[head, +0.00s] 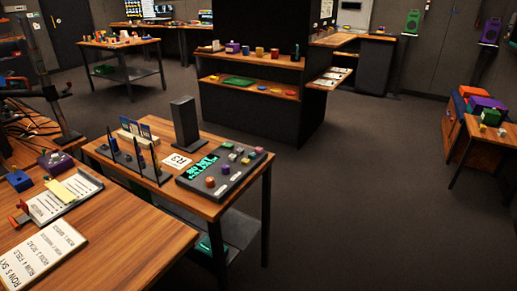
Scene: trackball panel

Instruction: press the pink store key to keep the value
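The trackball panel (203,189) is a dark sloped box on the small wooden table in the middle of the head view. Its left part has a display (202,164) with lit green-cyan characters, too small to read. Small coloured keys or knobs sit on its right and front parts. A reddish round piece (210,182) is near the front, and a pinkish piece (223,170) is just behind it. I cannot tell for sure which piece is the pink store key or which is the trackball. My gripper is not in view.
The small table (212,211) also holds a dark upright block (185,122), an R3 card (177,160) and thin dark uprights. A larger wooden bench (130,240) with a clipboard adjoins at front left. Open floor (350,200) lies to the right.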

